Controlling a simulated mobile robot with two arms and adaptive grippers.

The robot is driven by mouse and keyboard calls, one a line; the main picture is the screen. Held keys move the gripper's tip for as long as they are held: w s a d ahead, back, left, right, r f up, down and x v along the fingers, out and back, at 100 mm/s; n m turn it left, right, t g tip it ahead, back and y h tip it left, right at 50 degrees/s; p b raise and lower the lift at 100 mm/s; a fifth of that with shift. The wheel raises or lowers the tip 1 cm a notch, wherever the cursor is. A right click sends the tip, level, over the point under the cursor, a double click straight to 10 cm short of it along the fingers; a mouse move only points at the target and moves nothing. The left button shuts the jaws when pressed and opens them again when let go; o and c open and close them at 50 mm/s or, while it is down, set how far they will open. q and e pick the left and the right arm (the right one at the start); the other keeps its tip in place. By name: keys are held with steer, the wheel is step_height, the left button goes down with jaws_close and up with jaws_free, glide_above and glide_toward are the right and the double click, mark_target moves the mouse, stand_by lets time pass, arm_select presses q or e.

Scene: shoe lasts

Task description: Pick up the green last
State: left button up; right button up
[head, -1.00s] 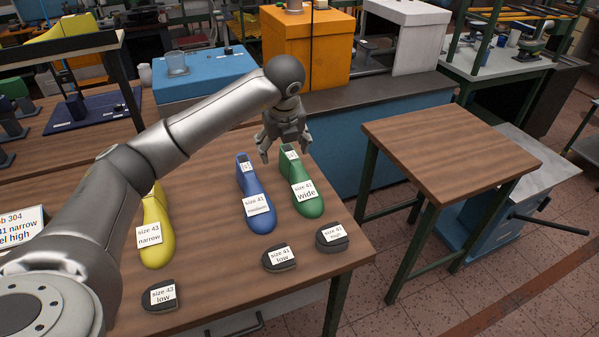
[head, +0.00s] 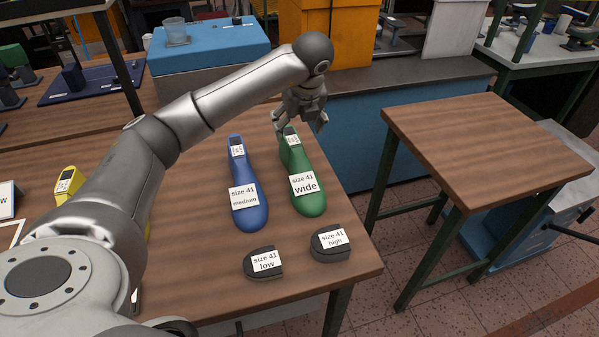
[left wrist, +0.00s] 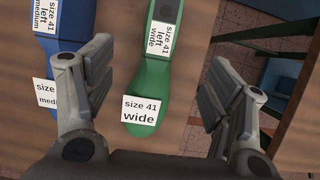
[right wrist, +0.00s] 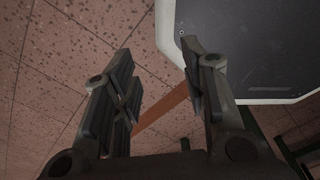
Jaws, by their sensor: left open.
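The green last (head: 309,198) lies on the wooden table with its toe towards the front, labelled "size 41 wide". My left gripper (head: 302,125) is open above its heel end in the head view. In the left wrist view the green last (left wrist: 153,82) shows between the two spread fingers of my left gripper (left wrist: 152,95), with nothing held. A clear gap lies on both sides of the last. My right gripper (right wrist: 165,95) shows only in the right wrist view, open and empty over the floor.
A blue last (head: 249,213) lies close to the left of the green one. Dark heel pieces marked low (head: 262,275) and high (head: 330,255) lie in front. A yellow last (head: 70,183) is partly behind my left arm. A second wooden table (head: 490,140) stands to the right.

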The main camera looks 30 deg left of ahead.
mark_target(295, 143)
arm_select(q)
steer(key=shift+w+f, duration=0.1)
steer(key=shift+f, duration=0.55)
steer(key=shift+x, duration=0.8)
steer(key=x, duration=0.3)
steer(key=shift+a+f+p, duration=0.1)
steer(key=shift+f+p, duration=0.1)
steer(key=shift+p, duration=0.1)
steer(key=shift+w+a+f, duration=0.1)
steer(key=shift+f, duration=0.45)
steer(key=p+x, duration=0.2)
steer(key=x, duration=0.1)
steer(key=shift+f, duration=0.35)
steer(key=shift+w+f, duration=0.1)
steer(key=shift+f, duration=0.35)
steer(key=c, duration=1.4)
steer(key=shift+r, duration=0.1)
steer(key=shift+c, duration=1.1)
arm_select(e)
steer(key=shift+w+r, duration=0.95)
steer(key=shift+w, duration=0.05)
